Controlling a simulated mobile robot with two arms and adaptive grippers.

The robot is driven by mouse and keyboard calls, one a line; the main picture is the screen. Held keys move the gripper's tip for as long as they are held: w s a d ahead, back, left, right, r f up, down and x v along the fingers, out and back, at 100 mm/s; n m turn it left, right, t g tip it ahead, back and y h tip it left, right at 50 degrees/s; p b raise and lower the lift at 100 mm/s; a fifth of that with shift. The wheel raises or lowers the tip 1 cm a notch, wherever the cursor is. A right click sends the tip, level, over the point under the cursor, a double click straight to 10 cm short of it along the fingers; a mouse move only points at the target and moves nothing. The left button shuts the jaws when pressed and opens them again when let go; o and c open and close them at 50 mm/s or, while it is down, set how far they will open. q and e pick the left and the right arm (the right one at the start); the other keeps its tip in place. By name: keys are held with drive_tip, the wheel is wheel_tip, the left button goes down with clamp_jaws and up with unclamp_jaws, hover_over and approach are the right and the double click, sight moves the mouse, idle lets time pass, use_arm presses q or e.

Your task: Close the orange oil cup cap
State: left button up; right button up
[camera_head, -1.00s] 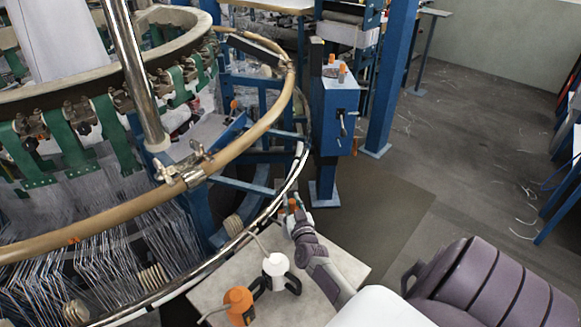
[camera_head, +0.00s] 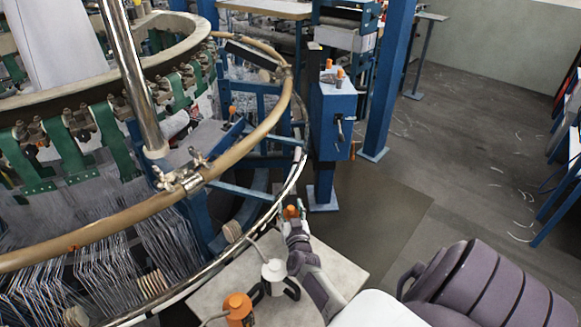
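Small orange caps stand on top of the blue box on its post; one orange cap (camera_head: 340,73) is at the front and another (camera_head: 328,63) is farther back. They are too small to tell whether either is open or shut. My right gripper (camera_head: 292,218) is low in front of the post, over the far edge of the pale table and well apart from the box. An orange thing (camera_head: 290,212) shows at its fingertips; I cannot tell whether it is held or lies behind them. My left gripper is not in view.
The pale table (camera_head: 338,263) carries a white oil can (camera_head: 274,269) and an orange oil can (camera_head: 238,307), with spouts and black handles. The loom's curved rail (camera_head: 243,143) runs along the left. Blue pillar (camera_head: 386,90) stands right of the box; floor (camera_head: 440,165) beyond is mostly clear.

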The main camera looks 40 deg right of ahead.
sight(291, 207)
wheel_tip(291, 207, up, 10)
drive_tip(key=shift+r, duration=0.1)
idle(0.5)
